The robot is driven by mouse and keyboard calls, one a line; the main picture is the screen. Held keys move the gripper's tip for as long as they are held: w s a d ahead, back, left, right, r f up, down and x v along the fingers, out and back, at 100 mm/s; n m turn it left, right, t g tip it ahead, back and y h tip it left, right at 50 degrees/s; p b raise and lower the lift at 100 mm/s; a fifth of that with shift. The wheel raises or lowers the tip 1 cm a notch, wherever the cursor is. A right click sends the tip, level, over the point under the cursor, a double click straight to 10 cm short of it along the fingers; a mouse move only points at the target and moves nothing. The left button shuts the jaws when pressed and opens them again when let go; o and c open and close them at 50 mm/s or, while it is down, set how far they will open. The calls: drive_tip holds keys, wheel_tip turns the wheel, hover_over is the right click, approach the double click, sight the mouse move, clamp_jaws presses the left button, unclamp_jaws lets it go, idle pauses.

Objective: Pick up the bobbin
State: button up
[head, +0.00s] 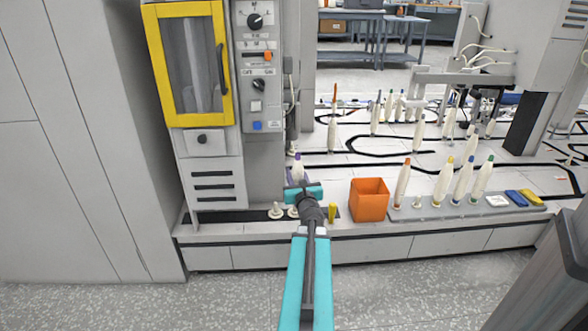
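My gripper (303,191), with a teal body, is at the front left of the low grey counter, seen from behind. A white bobbin with a purple tip (298,166) stands upright just beyond it, its lower part hidden by the gripper. My fingers are hidden, so I cannot tell whether they are open, or whether they touch this bobbin. Other white bobbins stand on the tray (431,213) at right: one with an orange tip (403,182), one with a yellow tip (443,182), one with a blue tip (463,181) and one with a green tip (482,180).
An orange box (369,199) stands right of my gripper, with a small yellow piece (332,212) between them. Pale pegs (276,211) are at left. A control cabinet with a yellow-framed door (189,64) rises behind left. More bobbins (333,122) stand on the black-lined tracks behind.

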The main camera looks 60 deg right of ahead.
sight(298, 179)
drive_tip(key=v, duration=0.3)
drive_tip(key=shift+s+a+r+p, duration=0.1)
drive_tip(key=shift+s+a+p, duration=0.2)
drive_tip(key=shift+d+p, duration=0.1)
drive_tip(key=shift+p, duration=0.95)
drive_tip(key=shift+s+a+r+p, duration=0.15)
drive_tip(key=shift+a+p, duration=0.15)
drive_tip(key=shift+p, duration=0.5)
drive_tip(key=shift+s+a+p, duration=0.15)
drive_tip(key=shift+a+p, duration=0.05)
drive_tip(key=shift+p, duration=0.65)
drive_tip(key=p+v, duration=0.7)
drive_tip(key=p, duration=0.5)
drive_tip(key=shift+s+a+f, duration=0.2)
drive_tip(key=shift+s+a, duration=0.05)
drive_tip(key=shift+s, duration=0.05)
